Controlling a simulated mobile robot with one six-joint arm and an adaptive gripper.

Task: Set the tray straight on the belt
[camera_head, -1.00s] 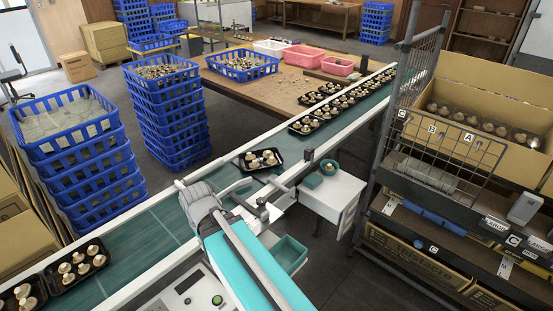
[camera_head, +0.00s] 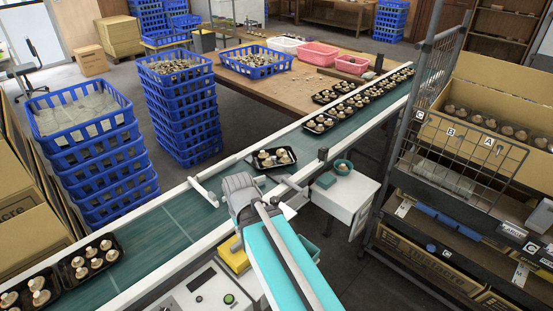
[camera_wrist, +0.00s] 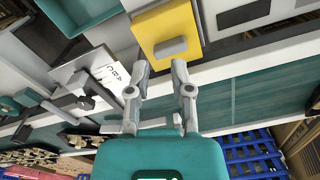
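A black tray (camera_head: 263,169) of mushrooms lies on the green belt (camera_head: 180,222) near mid-view in the head view. It sits turned relative to the belt's length, beside a white guide bar. My gripper (camera_wrist: 159,72) shows in the wrist view with its two grey fingers apart and nothing between them. A yellow block with a grey handle (camera_wrist: 168,35) lies beyond the fingertips. In the head view my grey wrist is just in front of the tray, and the fingers are hidden.
White guide bars (camera_head: 203,191) reach over the belt on either side of the tray. More trays (camera_head: 318,130) stand upstream and at lower left. A control box (camera_head: 205,290) is in front; a wire rack (camera_head: 460,160) stands at right. Stacked blue crates (camera_head: 185,110) are behind the belt.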

